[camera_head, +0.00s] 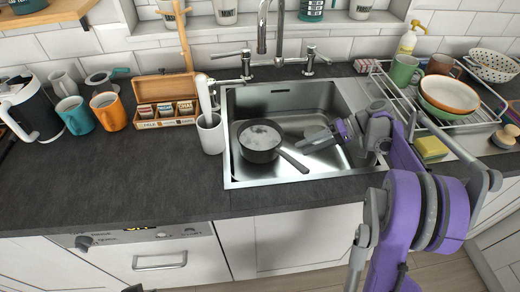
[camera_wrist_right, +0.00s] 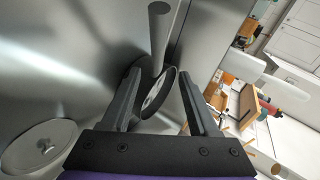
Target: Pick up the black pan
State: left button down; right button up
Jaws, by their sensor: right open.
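The black pan (camera_head: 258,155) sits in the left part of the metal sink, with a pale, speckled inside. Its handle (camera_head: 294,162) points to the front right. My right gripper (camera_head: 308,140) is inside the sink area, to the right of the pan and behind the handle. In the right wrist view its two fingers (camera_wrist_right: 160,78) are apart with nothing held between them. The pan (camera_wrist_right: 153,95) shows beyond the fingertips, partly hidden by the left finger, with its handle (camera_wrist_right: 158,35) running upward. My left gripper does not show.
The sink rim (camera_head: 232,183) surrounds the pan, and the faucet (camera_head: 262,28) stands behind. A white holder (camera_head: 211,136) stands close at the sink's left edge. A dish rack (camera_head: 462,122) and yellow sponge (camera_head: 431,147) are at the right. The front-left worktop (camera_head: 120,185) is clear.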

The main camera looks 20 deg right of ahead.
aim_at(288, 156)
jog(key=shift+n, duration=0.3)
jog(key=x, duration=0.5)
jog(key=b+x, duration=0.1)
jog(key=x, duration=0.1)
jog(key=shift+s+a+f, duration=0.1)
jog(key=shift+s+f, duration=0.15)
jog(key=shift+s, duration=0.05)
grip_shut()
jog(key=shift+r, duration=0.1)
dwell(0.8)
